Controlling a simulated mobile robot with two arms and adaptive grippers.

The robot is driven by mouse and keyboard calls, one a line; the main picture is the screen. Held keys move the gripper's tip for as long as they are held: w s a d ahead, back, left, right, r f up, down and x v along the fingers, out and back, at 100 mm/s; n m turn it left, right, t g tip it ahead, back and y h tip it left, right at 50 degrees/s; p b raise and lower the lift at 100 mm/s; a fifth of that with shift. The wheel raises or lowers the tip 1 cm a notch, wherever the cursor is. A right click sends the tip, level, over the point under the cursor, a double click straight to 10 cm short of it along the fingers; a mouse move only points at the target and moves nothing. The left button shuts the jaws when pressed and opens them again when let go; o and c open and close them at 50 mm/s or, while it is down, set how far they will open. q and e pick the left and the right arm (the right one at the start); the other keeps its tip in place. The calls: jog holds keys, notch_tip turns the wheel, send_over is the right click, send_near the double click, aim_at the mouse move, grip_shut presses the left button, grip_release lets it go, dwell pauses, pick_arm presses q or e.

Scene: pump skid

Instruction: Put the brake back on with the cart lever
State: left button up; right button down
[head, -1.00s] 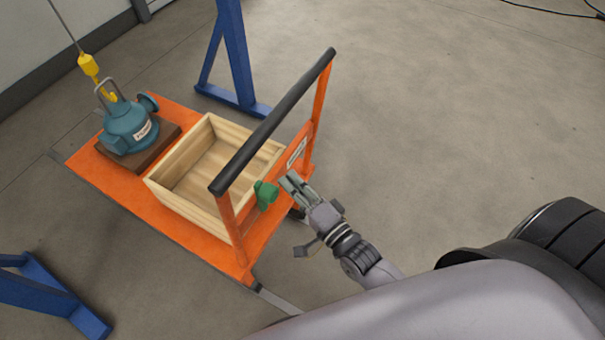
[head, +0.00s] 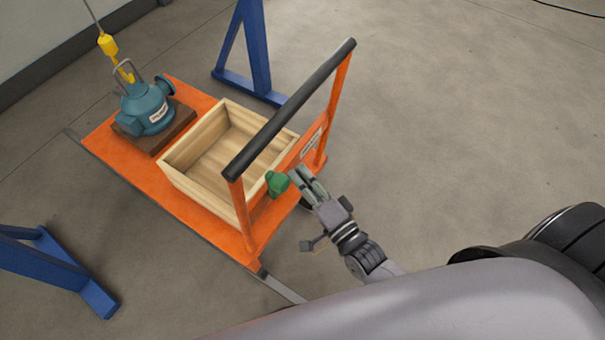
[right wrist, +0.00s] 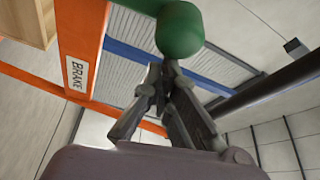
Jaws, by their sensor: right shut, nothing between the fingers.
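The cart (head: 140,170) is orange, with a black push bar (head: 290,108) on orange posts. Its green lever (head: 277,184) sits at the handle end, beside the wooden box; the lever's rounded green end (right wrist: 180,30) shows large at the top of the right wrist view. A white label reading BRAKE (right wrist: 76,74) is on the orange crossbar. My right gripper (head: 300,173) is shut and empty, just right of the lever in the head view. In the right wrist view its fingertips (right wrist: 164,70) lie just below the green end; I cannot tell whether they touch. My left gripper is out of view.
A wooden box (head: 215,155) and a teal pump (head: 148,108) on a brown block stand on the cart. A yellow hook (head: 108,45) hangs at the pump. Blue stand legs (head: 257,60) flank the cart. The floor at the right is clear.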

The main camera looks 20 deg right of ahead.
jog(key=a+n, duration=0.1)
jog(key=s+n+y, duration=0.1)
jog(key=n, duration=0.1)
jog(key=s+a+n+t, duration=0.1)
jog(key=shift+a+r+n+b, duration=0.15)
jog(key=shift+a+n+b, duration=0.15)
jog(key=shift+a+b, duration=0.1)
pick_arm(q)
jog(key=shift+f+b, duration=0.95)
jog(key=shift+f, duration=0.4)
pick_arm(e)
jog(key=s+a+f+n+y, duration=0.3)
jog(key=s+a+n, duration=0.1)
jog(key=a+n, duration=0.1)
jog(key=shift+s+a+n, duration=0.15)
jog(key=shift+n, duration=0.55)
notch_tip(320, 180, up, 4)
jog(key=p, duration=0.4)
pick_arm(q)
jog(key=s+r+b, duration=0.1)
jog(key=b, duration=0.1)
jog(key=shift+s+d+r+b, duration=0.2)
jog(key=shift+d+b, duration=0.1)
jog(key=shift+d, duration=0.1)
pick_arm(e)
send_near(288, 183)
jog(key=s+a, duration=0.1)
jog(key=s, duration=0.1)
jog(key=s+a, duration=0.2)
jog(key=shift+s+f, duration=0.2)
